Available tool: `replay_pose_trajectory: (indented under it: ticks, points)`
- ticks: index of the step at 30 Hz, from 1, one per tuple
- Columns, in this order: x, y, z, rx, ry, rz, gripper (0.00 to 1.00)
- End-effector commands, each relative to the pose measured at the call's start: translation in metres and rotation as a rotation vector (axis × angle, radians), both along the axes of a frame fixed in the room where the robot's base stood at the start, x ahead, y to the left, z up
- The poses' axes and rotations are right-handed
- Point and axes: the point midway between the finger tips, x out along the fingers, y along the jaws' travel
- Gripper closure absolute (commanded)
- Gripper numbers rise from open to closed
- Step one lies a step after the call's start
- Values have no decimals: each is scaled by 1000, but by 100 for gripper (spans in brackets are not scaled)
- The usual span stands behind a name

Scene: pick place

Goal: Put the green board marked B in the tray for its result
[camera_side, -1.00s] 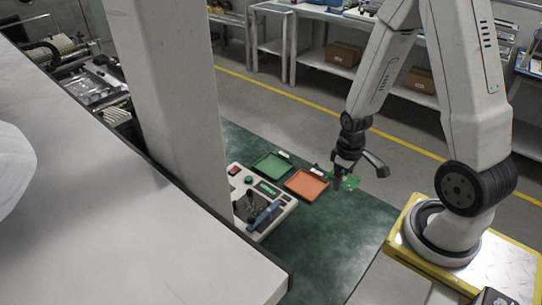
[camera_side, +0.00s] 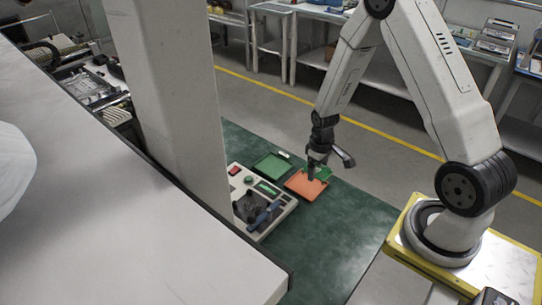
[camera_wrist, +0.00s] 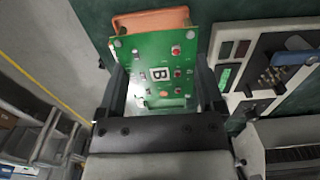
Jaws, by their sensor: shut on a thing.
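My gripper (camera_side: 314,170) is shut on the green board marked B (camera_wrist: 150,50) and holds it above the table. In the wrist view the board lies between the two fingers, with the white B label facing the camera. In the side view the board (camera_side: 322,172) is partly hidden by my gripper, over or near the far part of the orange tray (camera_side: 301,187). The orange tray also shows beyond the board in the wrist view (camera_wrist: 150,19). The green tray (camera_side: 271,166) sits left of the orange tray and looks empty.
The dark green table (camera_side: 345,215) is clear to the right.

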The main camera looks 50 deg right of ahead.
Motion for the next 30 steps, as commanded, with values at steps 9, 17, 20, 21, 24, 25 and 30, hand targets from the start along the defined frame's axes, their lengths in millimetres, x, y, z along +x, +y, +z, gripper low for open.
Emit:
replay_pose_trajectory:
  ticks: [9,17,20,21,24,25,30]
  points:
    - [25,-8,-34,1,2,0,56]
    - [35,-11,-45,0,1,0,56]
    - [35,-11,-45,0,0,0,56]
    - [35,-11,-45,0,0,0,56]
    - [37,-11,-47,0,0,0,56]
    - [38,-12,-48,0,0,0,56]
    - [40,-12,-62,1,2,0,56]
